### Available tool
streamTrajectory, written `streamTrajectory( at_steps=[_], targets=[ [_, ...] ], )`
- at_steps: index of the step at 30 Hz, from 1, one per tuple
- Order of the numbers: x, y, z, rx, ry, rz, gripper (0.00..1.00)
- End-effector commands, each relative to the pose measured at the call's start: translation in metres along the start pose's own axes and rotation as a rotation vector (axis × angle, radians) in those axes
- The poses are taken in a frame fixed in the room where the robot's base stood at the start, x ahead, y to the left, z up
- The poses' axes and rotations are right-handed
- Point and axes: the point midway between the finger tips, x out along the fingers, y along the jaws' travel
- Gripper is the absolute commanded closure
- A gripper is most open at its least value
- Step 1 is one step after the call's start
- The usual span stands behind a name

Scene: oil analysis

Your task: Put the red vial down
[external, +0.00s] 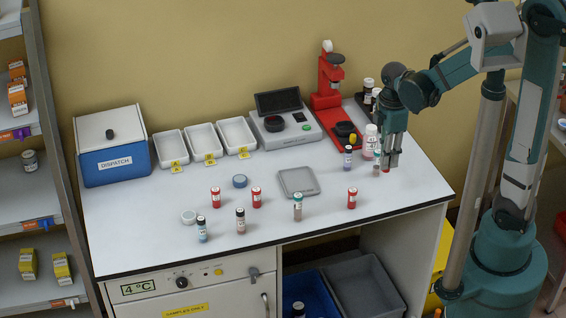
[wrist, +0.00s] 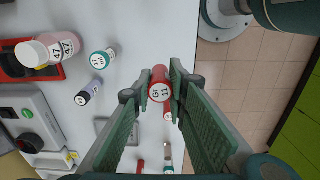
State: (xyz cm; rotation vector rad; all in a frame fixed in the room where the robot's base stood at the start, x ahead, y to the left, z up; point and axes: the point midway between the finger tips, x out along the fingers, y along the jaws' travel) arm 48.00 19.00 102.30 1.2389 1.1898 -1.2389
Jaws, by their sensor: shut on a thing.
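The red vial (wrist: 160,88), its cap marked "GH 11", is held between the two fingers of my gripper (wrist: 158,92) in the wrist view. In the external view my gripper (external: 389,164) points down over the right part of the worktop, and only a little of the red vial (external: 386,169) shows at its fingertips. I cannot tell whether the vial's base touches the worktop. Another red vial (external: 352,197) stands apart, nearer the front edge.
The grey tray (external: 285,193) is left of my gripper. The worktop's right edge (external: 447,197) is near; bare worktop lies in front.

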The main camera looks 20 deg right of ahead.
Motion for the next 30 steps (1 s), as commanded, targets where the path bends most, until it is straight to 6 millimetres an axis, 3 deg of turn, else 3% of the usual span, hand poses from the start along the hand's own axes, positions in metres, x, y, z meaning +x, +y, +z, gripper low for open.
streamTrajectory(
  at_steps=[19, 26, 30],
  targets=[
    [-0.001, 0.003, -0.004, 0.003, 0.0, 0.0, 0.92],
    [-0.005, 0.019, -0.027, 0.015, 0.0, 0.0, 0.92],
    [-0.009, 0.034, -0.05, 0.029, 0.0, 0.0, 0.92]
  ],
)
